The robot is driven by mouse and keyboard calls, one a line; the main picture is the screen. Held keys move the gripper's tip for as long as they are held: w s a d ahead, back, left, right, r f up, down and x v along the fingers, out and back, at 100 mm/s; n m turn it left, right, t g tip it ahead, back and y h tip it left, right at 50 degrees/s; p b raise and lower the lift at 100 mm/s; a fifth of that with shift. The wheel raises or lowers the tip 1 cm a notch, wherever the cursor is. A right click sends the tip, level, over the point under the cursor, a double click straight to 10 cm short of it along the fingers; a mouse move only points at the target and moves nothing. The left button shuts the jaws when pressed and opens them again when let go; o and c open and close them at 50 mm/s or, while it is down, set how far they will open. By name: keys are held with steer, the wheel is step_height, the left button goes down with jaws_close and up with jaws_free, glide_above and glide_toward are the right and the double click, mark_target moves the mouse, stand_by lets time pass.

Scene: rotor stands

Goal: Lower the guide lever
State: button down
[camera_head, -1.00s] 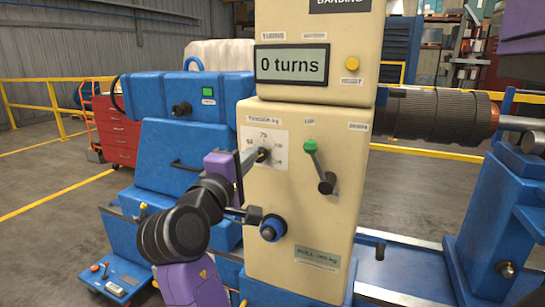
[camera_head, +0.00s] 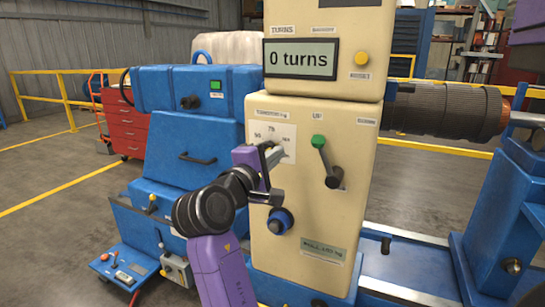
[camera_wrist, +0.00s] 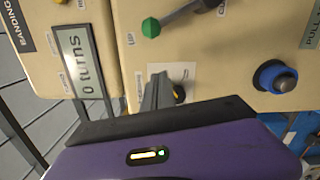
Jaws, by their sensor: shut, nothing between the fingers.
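The guide lever (camera_head: 326,164) is a dark arm with a green knob (camera_head: 318,141) on the front of the cream cabinet (camera_head: 310,235). It slants from the knob at upper left down to its dark pivot at lower right. In the wrist view the green knob (camera_wrist: 151,27) is near the top, with the lever running up and right. My gripper (camera_head: 276,157) is shut and empty, in front of the tension dial (camera_head: 284,136), left of the lever and apart from the knob. In the wrist view my gripper (camera_wrist: 158,84) partly covers the dial.
A display reading "0 turns" (camera_head: 300,59) and a yellow button (camera_head: 362,58) are above. A blue-ringed black knob (camera_head: 280,221) sits below my gripper. A ribbed dark roller (camera_head: 445,110) is at the right. Cabinet face around the lever is clear.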

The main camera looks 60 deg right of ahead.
mark_target(327, 159)
steer(key=s+d+p, duration=0.1)
steer(key=s+d, duration=0.2)
steer(key=d, duration=0.3)
steer(key=shift+s+d+r+p, duration=0.15)
steer(key=shift+s+r+p, duration=0.15)
steer(key=shift+r+p, duration=0.1)
steer(key=shift+r, duration=0.1)
